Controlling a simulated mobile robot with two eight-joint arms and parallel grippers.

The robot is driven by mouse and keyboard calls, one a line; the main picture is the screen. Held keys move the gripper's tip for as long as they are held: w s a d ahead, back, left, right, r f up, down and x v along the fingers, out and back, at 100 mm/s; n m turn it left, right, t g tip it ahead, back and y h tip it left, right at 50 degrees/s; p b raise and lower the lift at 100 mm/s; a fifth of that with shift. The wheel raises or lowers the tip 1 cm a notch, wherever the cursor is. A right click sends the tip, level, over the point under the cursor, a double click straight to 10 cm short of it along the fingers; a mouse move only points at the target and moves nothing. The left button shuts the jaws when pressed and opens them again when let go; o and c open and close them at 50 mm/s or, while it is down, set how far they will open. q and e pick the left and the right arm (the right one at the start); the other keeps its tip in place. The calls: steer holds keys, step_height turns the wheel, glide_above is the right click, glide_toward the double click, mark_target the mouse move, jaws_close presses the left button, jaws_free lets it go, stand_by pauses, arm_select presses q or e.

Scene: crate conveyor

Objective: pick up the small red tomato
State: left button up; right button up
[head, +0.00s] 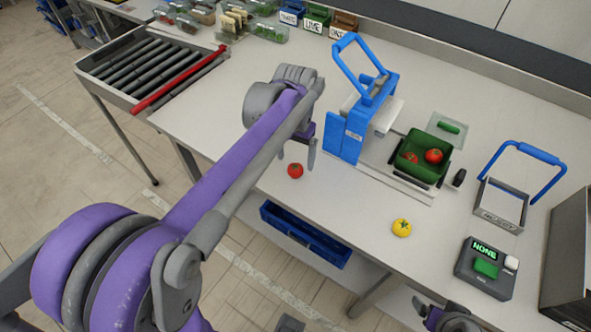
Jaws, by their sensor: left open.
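A small red tomato (295,170) lies on the white table near its front edge. My left gripper (308,152) is open and hangs just above and slightly right of this tomato, apart from it. One finger shows clearly; the other is partly hidden by the wrist. Two more red tomatoes (433,156) sit in a green crate (408,171) farther right. Part of my right arm's end (450,319) shows at the bottom edge, and its jaws cannot be made out.
A blue press-like device (345,140) stands right of my left gripper. A yellow tomato (401,227) lies on the table. A scale (485,268) reading NONE and a blue-handled frame (502,205) stand at right. A roller conveyor (150,65) is at left; a blue crate (305,240) sits below the table edge.

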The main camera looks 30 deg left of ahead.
mark_target(295, 167)
arm_select(q)
step_height(295, 167, down, 4)
steer(key=shift+r, duration=0.1)
jaws_close()
stand_by(0.5)
